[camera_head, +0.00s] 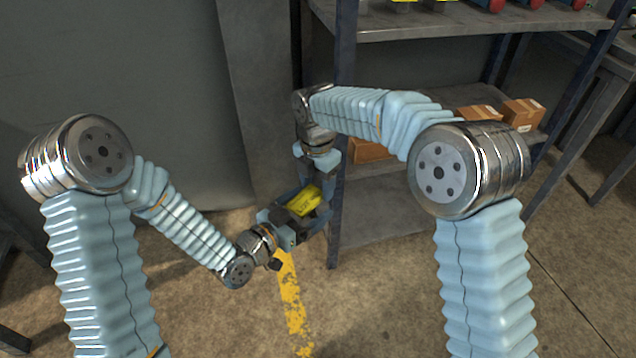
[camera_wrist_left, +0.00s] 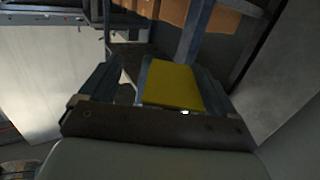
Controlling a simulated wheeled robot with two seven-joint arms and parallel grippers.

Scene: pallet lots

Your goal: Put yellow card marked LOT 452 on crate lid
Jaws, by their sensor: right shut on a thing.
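The yellow card (camera_head: 304,201) is held in the air between my two hands in the head view, with faint dark marks I cannot read. My right gripper (camera_head: 314,186) comes down from above and is shut on it. My left gripper (camera_head: 296,212) reaches in from the lower left, with its fingers beside the card. In the left wrist view its fingers (camera_wrist_left: 130,85) stand apart, and the yellow card (camera_wrist_left: 172,84) shows near the right-hand finger. I cannot tell whether that finger touches it. No crate lid can be made out.
A metal shelf rack (camera_head: 470,30) stands behind my right arm. Cardboard boxes (camera_head: 522,113) sit on its middle shelf, and red and yellow items on top. A grey wall (camera_head: 120,70) is at the left. A worn yellow line (camera_head: 290,300) runs over open floor.

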